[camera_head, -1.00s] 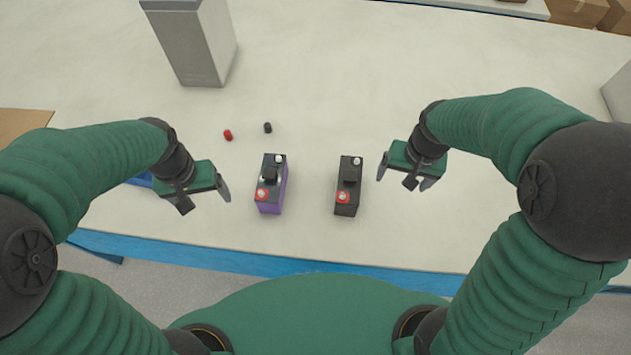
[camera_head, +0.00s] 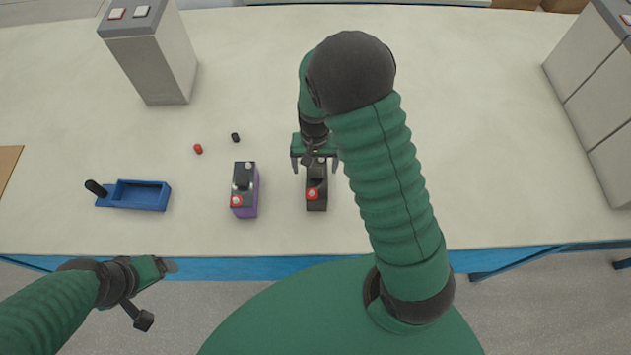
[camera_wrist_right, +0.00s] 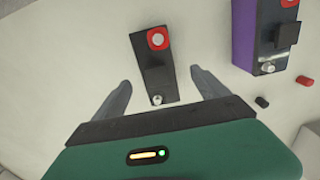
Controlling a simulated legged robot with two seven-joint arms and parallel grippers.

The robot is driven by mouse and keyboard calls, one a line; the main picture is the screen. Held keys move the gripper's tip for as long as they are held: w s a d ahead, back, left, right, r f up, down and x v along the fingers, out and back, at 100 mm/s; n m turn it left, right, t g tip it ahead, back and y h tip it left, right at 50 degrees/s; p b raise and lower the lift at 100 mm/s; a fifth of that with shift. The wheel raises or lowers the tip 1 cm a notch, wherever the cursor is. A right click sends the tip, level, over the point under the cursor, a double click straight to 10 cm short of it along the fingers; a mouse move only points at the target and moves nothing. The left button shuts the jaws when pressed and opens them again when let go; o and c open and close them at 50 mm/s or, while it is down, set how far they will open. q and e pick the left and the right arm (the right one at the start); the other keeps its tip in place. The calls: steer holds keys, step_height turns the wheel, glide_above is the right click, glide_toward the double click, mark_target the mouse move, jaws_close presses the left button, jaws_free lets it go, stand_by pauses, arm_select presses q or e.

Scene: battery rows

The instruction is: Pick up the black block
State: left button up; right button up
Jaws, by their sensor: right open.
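The black block (camera_head: 317,192) stands on the table, with a red round terminal at its near end and a pale one at its far end. In the right wrist view the black block (camera_wrist_right: 155,68) lies ahead, between and mostly beyond the fingertips. My right gripper (camera_head: 314,168) is open over the block's far end, one finger on each side, not visibly touching it; it also shows in the right wrist view (camera_wrist_right: 160,85).
A purple block (camera_head: 245,190) with a black top stands left of the black one. A red cap (camera_head: 198,149) and a black cap (camera_head: 235,137) lie behind it. A blue tray (camera_head: 140,196) is at left. Grey boxes (camera_head: 165,65) stand at back left and right (camera_head: 590,100).

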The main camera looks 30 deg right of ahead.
mark_target(317, 172)
steer(key=f, duration=0.4)
steer(key=f+p, duration=0.1)
steer(key=f, duration=0.1)
steer(key=shift+w+d+f, duration=0.1)
steer(key=shift+d, duration=0.2)
steer(key=c, duration=0.6)
jaws_close()
